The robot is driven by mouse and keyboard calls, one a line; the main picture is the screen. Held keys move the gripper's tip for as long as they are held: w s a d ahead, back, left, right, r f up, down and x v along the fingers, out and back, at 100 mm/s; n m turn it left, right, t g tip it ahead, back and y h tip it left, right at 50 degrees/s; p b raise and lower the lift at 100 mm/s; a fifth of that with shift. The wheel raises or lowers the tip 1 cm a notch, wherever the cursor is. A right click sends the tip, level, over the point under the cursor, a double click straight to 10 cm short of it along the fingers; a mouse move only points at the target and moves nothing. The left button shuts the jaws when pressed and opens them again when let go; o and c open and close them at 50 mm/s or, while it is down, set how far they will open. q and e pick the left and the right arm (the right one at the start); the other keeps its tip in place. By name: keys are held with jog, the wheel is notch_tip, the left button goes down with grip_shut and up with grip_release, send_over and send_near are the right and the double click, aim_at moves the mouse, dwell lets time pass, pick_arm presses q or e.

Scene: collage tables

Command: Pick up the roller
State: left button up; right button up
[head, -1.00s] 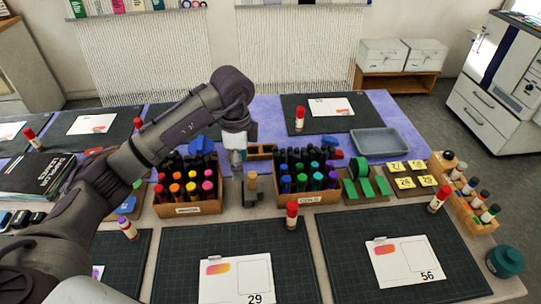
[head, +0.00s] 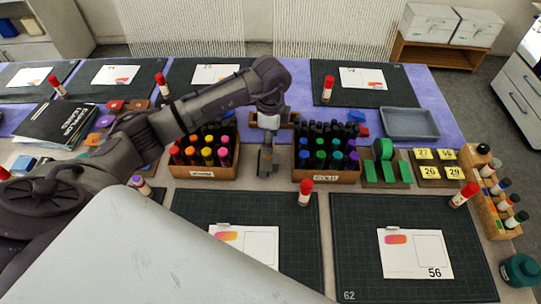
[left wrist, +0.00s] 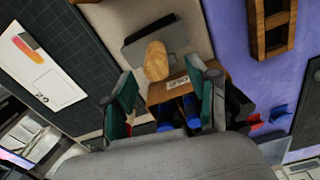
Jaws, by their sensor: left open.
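A pale wooden handle (left wrist: 157,60), which looks like the roller's, stands end-up by a dark grey holder (left wrist: 155,42) in the left wrist view. The rest of the roller is hidden. My left gripper (left wrist: 161,78) is open above it, with green-padded fingers on either side of the handle and no clear contact. In the head view my left gripper (head: 268,146) points down into the gap between two wooden marker crates, where the grey holder (head: 267,167) shows below. My right gripper is not in view.
The left crate (head: 203,173) and right crate (head: 327,175) of markers stand close on both sides. Green blocks (head: 386,172) and a grey tray (head: 410,123) lie to the right. Dark cutting mats (head: 350,270) cover the front, with a red-capped glue stick (head: 305,193) near them.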

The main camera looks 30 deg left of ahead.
aim_at(270, 157)
pick_arm(q)
jog(key=f, duration=0.2)
jog(key=f+p, duration=0.1)
jog(key=shift+s+f, duration=0.3)
jog(key=shift+f, duration=0.1)
jog(key=shift+w+f, duration=0.1)
jog(key=shift+f, duration=0.4)
jog(key=shift+r, duration=0.1)
grip_shut()
